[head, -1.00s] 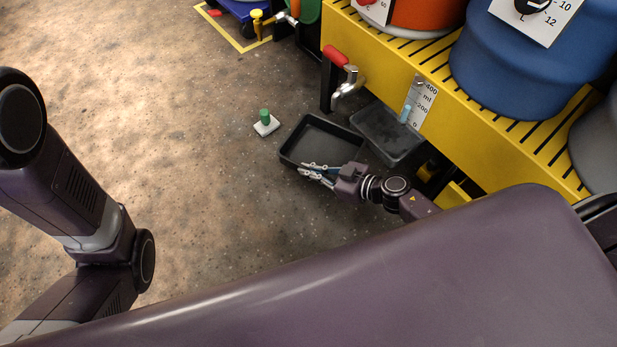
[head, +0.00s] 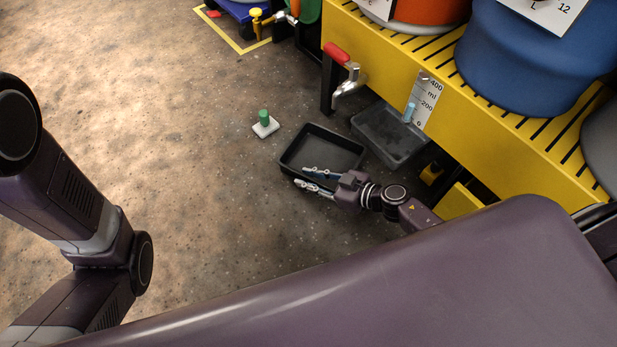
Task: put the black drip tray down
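The black drip tray (head: 325,145) appears to rest level on the floor, left of a dark grey translucent bin (head: 385,135) and below the tap on the yellow stand. My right gripper (head: 314,179) is at the tray's near wall. Its fingers are spread, one over the inside of the tray and one outside the near wall. Whether a finger still touches the wall cannot be told. My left gripper is out of view; only my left arm shows at the left.
A tap with a red handle (head: 337,54) juts from the yellow stand (head: 470,110), which carries a blue drum (head: 525,55). A small white block with a green knob (head: 265,125) lies left of the tray. The floor at left is clear.

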